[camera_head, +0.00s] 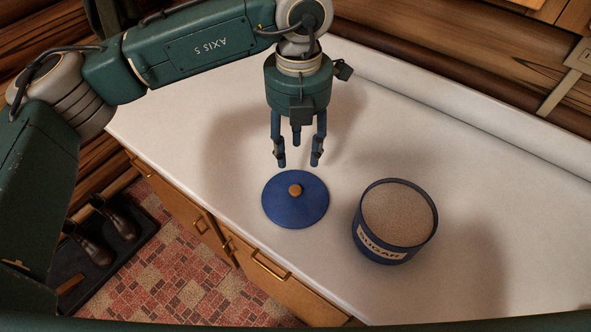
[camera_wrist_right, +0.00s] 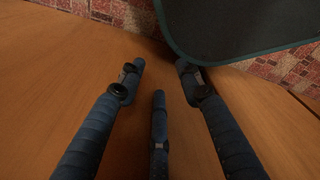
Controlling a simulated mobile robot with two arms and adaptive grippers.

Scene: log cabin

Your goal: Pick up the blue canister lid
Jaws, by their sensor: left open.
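The blue canister lid (camera_head: 284,207) lies flat on the white counter (camera_head: 430,130), with its orange-brown knob (camera_head: 295,190) facing up. My left gripper (camera_head: 297,160) points down just above and behind the lid. Its fingers are apart and empty, and they do not touch the knob. The blue canister (camera_head: 385,252), labelled SUGAR, stands open and upright to the right of the lid, filled with grainy brown contents. My right gripper (camera_wrist_right: 160,75) shows in the right wrist view with its fingers spread and nothing between them, in front of a wooden surface.
Wooden drawers with handles (camera_head: 270,268) are below the counter's front edge. Boots (camera_head: 108,225) stand on a dark tray on the patterned floor at left. A raised ledge runs along the counter's back. The counter right of the canister is clear.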

